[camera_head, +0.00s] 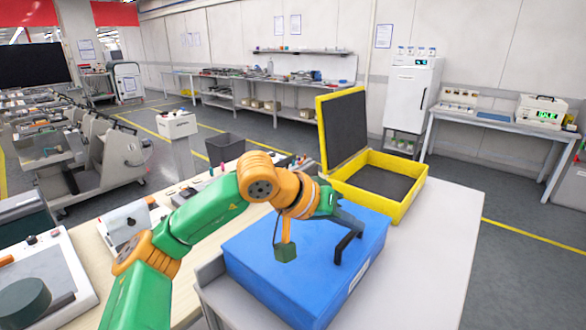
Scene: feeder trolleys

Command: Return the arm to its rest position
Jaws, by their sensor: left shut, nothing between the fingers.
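My left arm (205,212), green and orange, comes in from the lower left and reaches over a blue case (258,250) on a pale table. My left gripper (340,258) has dark fingers that point down over the top of the blue case. It is shut and empty. I cannot tell whether the fingertips touch the case. The arm hides part of the case's top and its back left. My right gripper is not in view.
An open yellow case (388,206) with dark lining stands just behind the blue case, its lid upright. The table (430,255) is clear at the right. A workbench (92,240) with parts lies at the left. Trolleys (105,160) stand at the far left.

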